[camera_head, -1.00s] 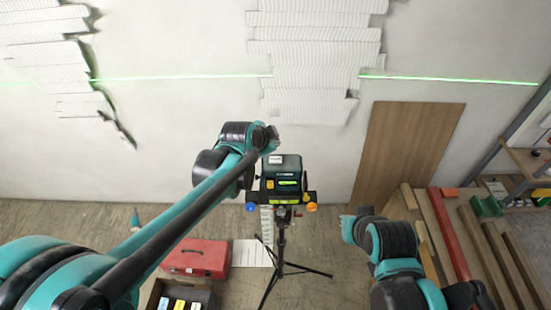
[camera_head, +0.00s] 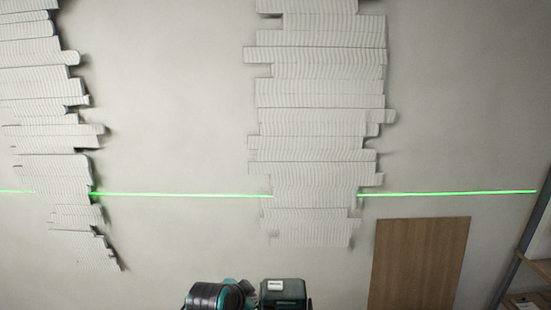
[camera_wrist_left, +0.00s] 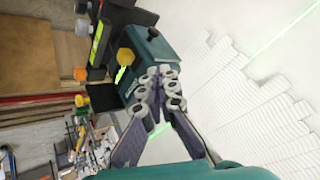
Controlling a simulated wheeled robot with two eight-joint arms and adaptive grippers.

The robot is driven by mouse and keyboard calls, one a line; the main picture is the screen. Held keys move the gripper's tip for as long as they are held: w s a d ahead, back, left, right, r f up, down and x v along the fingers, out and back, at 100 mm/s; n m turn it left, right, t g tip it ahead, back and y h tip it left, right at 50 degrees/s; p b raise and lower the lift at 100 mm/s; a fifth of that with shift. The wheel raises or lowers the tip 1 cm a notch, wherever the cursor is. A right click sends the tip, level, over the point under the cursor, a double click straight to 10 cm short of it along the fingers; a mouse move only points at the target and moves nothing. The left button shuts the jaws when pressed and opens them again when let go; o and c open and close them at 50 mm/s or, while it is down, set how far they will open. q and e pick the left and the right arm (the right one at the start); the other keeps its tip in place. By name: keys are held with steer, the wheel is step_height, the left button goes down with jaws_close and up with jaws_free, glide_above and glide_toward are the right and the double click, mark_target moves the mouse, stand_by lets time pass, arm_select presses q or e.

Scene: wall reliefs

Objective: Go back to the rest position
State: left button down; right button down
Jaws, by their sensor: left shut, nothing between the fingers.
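My left gripper (camera_head: 241,290) shows at the bottom edge in the head view, beside the dark teal laser level (camera_head: 284,292). In the left wrist view my left gripper (camera_wrist_left: 165,75) is shut with nothing between its fingers. Its fingertips lie in front of the teal body of the laser level (camera_wrist_left: 150,48); I cannot tell whether they touch it. Most of my left arm is below the head view. My right gripper is not in view.
A brown board (camera_head: 420,262) leans at the right, near a shelf frame (camera_head: 520,260). The wrist view shows clutter (camera_wrist_left: 90,145) at lower left.

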arm_select(q)
steer(key=s+a+f+n+y+b, duration=0.1)
steer(key=s+a+f+n+b, duration=0.2)
steer(key=s+f+b, duration=0.3)
steer(key=s+a+f+n+b, duration=0.3)
steer(key=s+f+b, duration=0.3)
steer(key=f, duration=0.4)
steer(key=s+a+f+n+g+y+b, duration=0.1)
steer(key=s+a+f+n+b, duration=0.3)
steer(key=f, duration=0.5)
steer(key=shift+s+a+y+b, duration=0.3)
steer(key=shift+s+a+b, duration=0.45)
steer(key=shift+s+b, duration=0.5)
